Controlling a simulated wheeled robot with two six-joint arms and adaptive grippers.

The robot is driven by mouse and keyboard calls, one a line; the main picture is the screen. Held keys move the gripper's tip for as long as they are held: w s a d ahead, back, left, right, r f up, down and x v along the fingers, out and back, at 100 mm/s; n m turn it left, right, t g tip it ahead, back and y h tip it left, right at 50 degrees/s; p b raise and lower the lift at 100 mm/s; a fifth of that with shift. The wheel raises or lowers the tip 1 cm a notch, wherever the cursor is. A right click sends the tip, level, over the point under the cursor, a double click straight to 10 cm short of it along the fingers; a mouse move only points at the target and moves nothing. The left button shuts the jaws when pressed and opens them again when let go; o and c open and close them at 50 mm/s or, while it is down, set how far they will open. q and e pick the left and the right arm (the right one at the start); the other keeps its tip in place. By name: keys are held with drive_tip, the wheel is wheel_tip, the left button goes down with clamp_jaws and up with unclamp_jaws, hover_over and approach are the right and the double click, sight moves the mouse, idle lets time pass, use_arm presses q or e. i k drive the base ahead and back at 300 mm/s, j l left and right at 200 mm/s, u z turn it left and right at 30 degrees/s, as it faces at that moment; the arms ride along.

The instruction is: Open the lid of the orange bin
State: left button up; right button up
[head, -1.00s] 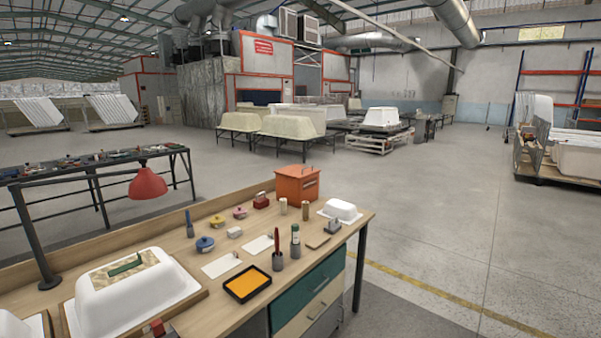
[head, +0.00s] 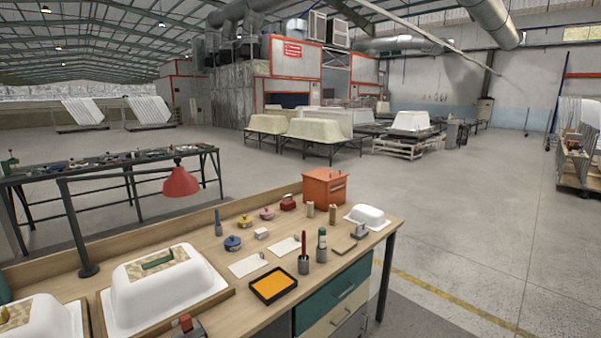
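The orange bin (head: 324,188) stands at the far right part of the wooden workbench, by its back edge. It is a box with a lid on top that looks shut, and a small dark handle or latch shows on its front side. Neither of my grippers is in the head view.
The workbench (head: 215,288) holds white tub moulds (head: 165,285), a red lamp (head: 181,182), a black tray with orange content (head: 273,286), a small white tub (head: 367,216) and several small tools. Open concrete floor (head: 470,230) lies right of the bench.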

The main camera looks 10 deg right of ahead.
sight(325, 175)
drive_tip(key=i+l+u, duration=0.35)
drive_tip(key=l+u, duration=0.2)
drive_tip(key=i+l+u, duration=0.25)
drive_tip(key=l, duration=0.25)
drive_tip(key=l+u, duration=0.3)
